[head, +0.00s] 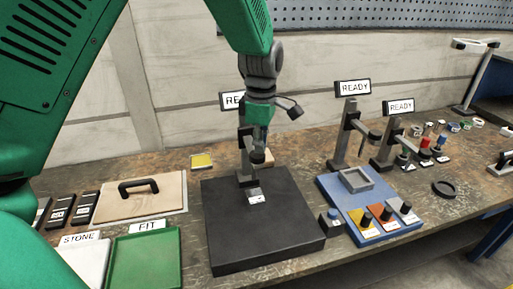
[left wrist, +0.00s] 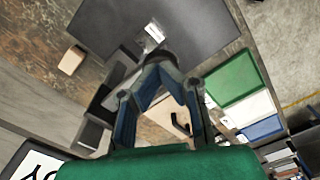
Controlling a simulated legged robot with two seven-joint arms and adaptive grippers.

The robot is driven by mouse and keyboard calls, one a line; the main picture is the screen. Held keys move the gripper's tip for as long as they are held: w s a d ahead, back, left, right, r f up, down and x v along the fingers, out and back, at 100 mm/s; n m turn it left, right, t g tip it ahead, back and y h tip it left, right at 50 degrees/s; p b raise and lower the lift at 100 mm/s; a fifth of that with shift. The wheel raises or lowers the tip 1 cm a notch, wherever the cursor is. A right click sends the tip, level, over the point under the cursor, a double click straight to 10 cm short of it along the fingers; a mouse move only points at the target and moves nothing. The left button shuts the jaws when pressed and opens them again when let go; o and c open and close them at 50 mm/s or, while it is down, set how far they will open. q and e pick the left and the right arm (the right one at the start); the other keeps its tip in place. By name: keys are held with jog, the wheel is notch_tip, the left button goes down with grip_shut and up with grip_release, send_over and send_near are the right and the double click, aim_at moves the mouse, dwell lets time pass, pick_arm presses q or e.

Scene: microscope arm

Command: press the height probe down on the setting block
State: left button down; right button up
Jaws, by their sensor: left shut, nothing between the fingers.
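The height probe's dark upright stand (head: 243,165) rises from the back of a black plate (head: 265,235), with a sign partly hidden behind my arm. My left gripper (head: 258,155) is shut and empty, fingers down, at the probe arm above the plate. It covers most of the probe, so I cannot tell whether they touch. The small pale setting block (head: 257,196) lies on the plate below the gripper. In the left wrist view the shut fingertips (left wrist: 160,68) are near the dark stand, and the block (left wrist: 153,35) shows just beyond them. My right gripper is not in view.
A blue base (head: 375,212) with a grey tray and coloured knobs is right of the plate. Two more stands with READY signs (head: 352,88) are behind it. A wooden board with a black handle (head: 138,186), a green tray (head: 145,262) and a STONE tray are at left.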

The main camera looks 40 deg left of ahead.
aim_at(257, 165)
pick_arm(q)
jog(key=shift+a+f, duration=0.7)
jog(key=shift+f, duration=0.15)
jog(key=shift+s+a+f+b, duration=0.1)
jog(key=shift+f+b, duration=0.2)
jog(key=shift+f, duration=0.15)
jog(key=shift+d+f+b, duration=0.3)
jog(key=shift+d+f, duration=0.3)
jog(key=shift+f, duration=0.35)
jog(key=shift+a+f+b, duration=0.15)
jog(key=shift+f, duration=0.45)
jog(key=shift+a+f+b, duration=0.15)
jog(key=shift+f, duration=0.4)
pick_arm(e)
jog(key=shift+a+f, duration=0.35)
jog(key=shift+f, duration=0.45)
pick_arm(q)
jog(key=shift+r, duration=0.1)
notch_tip(257, 165, up, 6)
jog(key=p, duration=0.6)
jog(key=shift+r, duration=0.15)
jog(key=shift+r+p, duration=0.35)
jog(key=shift+r, duration=0.9)
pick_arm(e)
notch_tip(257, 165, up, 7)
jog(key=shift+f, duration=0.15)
